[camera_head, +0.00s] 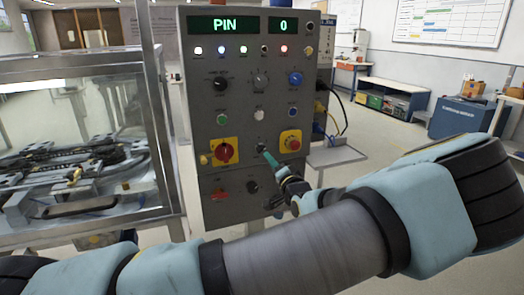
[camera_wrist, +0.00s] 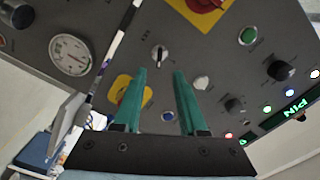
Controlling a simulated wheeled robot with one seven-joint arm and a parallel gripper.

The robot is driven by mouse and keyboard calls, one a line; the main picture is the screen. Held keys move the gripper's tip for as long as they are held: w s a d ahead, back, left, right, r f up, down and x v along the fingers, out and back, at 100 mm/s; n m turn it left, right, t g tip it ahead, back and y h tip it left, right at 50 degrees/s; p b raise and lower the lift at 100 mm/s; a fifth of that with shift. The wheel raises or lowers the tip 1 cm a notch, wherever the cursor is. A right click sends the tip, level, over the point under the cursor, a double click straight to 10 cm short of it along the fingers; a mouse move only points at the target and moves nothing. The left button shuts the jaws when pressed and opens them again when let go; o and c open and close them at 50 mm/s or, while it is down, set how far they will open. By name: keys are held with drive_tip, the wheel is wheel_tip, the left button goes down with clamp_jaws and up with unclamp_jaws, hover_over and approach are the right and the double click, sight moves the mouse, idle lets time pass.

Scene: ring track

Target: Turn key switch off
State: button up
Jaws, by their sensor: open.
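The key switch (camera_wrist: 158,54) is a small round silver-faced switch with a dark slot or key on the grey control panel (camera_head: 206,75). It sits just beyond my fingertips in the wrist view, roughly centred between them. In the head view the key switch (camera_head: 261,145) is partly hidden by my gripper (camera_head: 265,153), whose tip is close to it. My gripper (camera_wrist: 160,72) has two green fingers, apart, with nothing between them. I cannot tell whether they touch the switch.
A red rotary switch on yellow (camera_head: 224,152) is left of the key switch; a red emergency stop (camera_head: 291,142) is right, partly behind a finger in the wrist view. A white button (camera_head: 259,115) is above. A glass case (camera_head: 85,130) stands left, a small shelf (camera_head: 335,156) right.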

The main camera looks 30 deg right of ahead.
sight(262, 150)
drive_tip(key=w, duration=0.2)
drive_tip(key=w+p, duration=0.1)
drive_tip(key=w, duration=0.1)
drive_tip(key=w+d+p, duration=0.1)
drive_tip(key=w, duration=0.2)
drive_tip(key=shift+r, duration=0.1)
drive_tip(key=shift+w+p, duration=0.35)
drive_tip(key=shift+w, duration=0.1)
clamp_jaws()
